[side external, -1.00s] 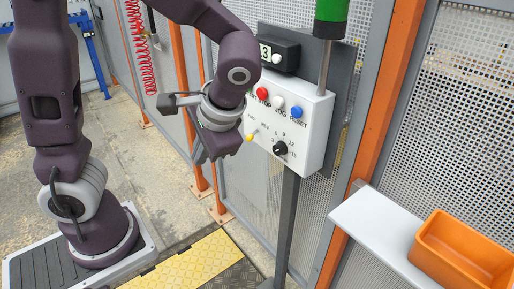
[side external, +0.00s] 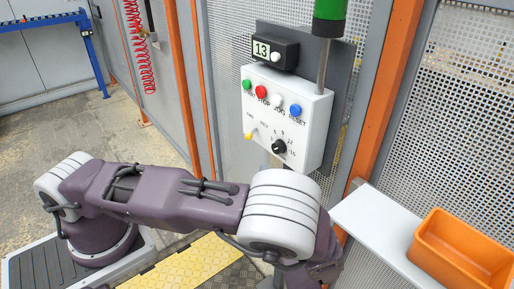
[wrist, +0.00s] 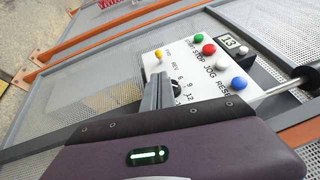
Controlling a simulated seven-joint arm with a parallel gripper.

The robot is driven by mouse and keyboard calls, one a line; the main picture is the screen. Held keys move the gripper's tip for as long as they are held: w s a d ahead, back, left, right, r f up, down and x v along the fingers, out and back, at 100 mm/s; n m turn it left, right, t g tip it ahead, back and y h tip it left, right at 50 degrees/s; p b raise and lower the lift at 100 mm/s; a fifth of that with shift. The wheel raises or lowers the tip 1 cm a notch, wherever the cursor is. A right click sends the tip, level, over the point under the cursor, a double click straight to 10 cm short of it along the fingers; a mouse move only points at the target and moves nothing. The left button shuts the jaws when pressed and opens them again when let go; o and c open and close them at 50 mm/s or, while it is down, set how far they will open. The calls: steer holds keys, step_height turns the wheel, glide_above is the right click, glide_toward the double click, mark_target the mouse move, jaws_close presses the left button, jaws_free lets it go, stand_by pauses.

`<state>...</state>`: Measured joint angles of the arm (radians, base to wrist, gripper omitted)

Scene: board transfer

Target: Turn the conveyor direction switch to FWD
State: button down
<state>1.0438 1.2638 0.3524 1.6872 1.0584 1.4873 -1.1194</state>
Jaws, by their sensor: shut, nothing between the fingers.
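The control box (side external: 313,125) is white, on a grey back plate. The direction switch (side external: 249,135) is a small yellow-tipped lever at its lower left, under small FWD and REV labels. It also shows in the wrist view (wrist: 159,55); I cannot tell for sure which label it is set to. My gripper (wrist: 161,80) is shut and empty in the wrist view, its grey fingers reaching toward the panel. The tips are near the black dial (wrist: 177,88), below the switch in the picture; contact cannot be made out. In the side view my arm mostly hides the gripper.
Green, red, white and blue buttons (side external: 295,110) line the box top. A black display reading 13 (side external: 272,48) sits above; a pole with a green top (side external: 330,14) rises beside. An orange bin (side external: 461,252) stands on a white shelf (side external: 385,235) at right. Mesh fencing is behind.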

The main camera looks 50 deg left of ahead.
steer(key=x, duration=1)
steer(key=shift+s+a, duration=0.5)
steer(key=shift+s, duration=0.1)
stand_by(0.3)
steer(key=a, duration=0.1)
steer(key=s+a, duration=0.1)
steer(key=shift+s+a, duration=0.25)
steer(key=shift+a, duration=0.15)
steer(key=shift+s, duration=0.1)
steer(key=s+d, duration=0.3)
steer(key=s, duration=0.6)
steer(key=shift+d+f, duration=0.2)
steer(key=shift+f, duration=0.3)
